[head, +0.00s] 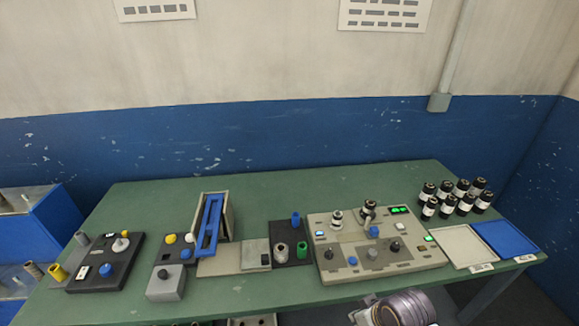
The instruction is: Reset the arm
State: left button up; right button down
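Neither of my grippers can be seen in the head view. A rounded grey and purplish banded shape (402,308) is cut off by the bottom edge, in front of the table's front edge. I cannot tell whether it is part of my arm or a separate thing. The green table (150,205) stands ahead with no gripper over it.
A beige control panel (340,262) with knobs and green displays sits right of centre. Black bottles (461,190), a white tray (462,244) and a blue tray (505,238) are at right. A blue-framed device (212,222) and a dark knob box (105,270) are at left.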

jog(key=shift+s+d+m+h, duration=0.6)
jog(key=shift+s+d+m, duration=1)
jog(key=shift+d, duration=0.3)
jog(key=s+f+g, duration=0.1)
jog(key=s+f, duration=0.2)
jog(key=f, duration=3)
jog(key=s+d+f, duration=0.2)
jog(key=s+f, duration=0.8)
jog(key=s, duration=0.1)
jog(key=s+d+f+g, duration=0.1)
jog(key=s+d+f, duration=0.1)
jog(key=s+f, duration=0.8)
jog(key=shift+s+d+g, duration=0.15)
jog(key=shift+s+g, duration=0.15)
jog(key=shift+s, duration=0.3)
